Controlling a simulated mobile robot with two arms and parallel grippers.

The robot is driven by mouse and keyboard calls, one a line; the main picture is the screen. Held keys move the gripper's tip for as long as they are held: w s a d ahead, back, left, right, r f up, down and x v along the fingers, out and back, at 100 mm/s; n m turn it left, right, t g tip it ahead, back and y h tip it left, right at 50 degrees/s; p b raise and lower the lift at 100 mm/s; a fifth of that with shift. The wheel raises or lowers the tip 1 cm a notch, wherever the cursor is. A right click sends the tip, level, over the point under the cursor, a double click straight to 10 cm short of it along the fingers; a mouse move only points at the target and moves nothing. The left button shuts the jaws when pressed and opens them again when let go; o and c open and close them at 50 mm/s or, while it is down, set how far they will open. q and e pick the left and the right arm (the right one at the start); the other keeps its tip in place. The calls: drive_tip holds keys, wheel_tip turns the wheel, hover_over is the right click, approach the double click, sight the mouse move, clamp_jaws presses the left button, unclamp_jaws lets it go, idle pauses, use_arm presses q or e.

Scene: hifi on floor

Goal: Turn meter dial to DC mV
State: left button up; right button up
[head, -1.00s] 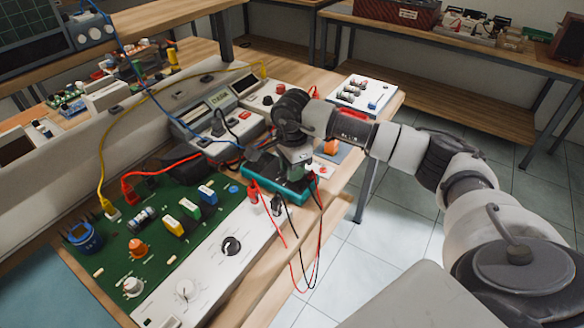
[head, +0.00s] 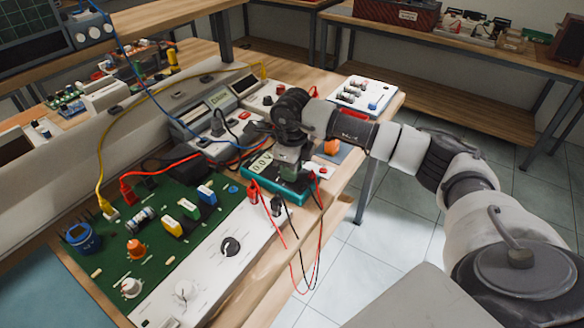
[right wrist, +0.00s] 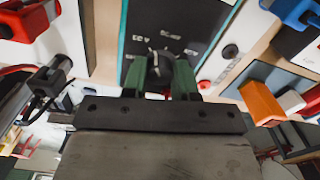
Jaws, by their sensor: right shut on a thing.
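The teal-edged meter (head: 283,192) lies on the bench near its front edge, and its lit display (head: 261,164) reads 0.0 V. My right gripper (head: 290,166) comes down over the meter from above and hides its dial in the head view. My left gripper is not in view.
Red and black leads (head: 297,250) hang from the meter over the bench edge. A green circuit board (head: 115,260) with a white knob panel lies to the left. Bench instruments (head: 205,125) stand behind. An orange part (head: 331,147) lies right of the meter.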

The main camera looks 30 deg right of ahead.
drive_tip(key=m, duration=0.6)
drive_tip(key=shift+r, duration=0.1)
drive_tip(key=shift+m, duration=0.3)
idle(0.3)
drive_tip(key=o, duration=0.9)
drive_tip(key=shift+o, duration=0.2)
wheel_tip(320, 180, up, 11)
drive_tip(key=shift+f, duration=0.2)
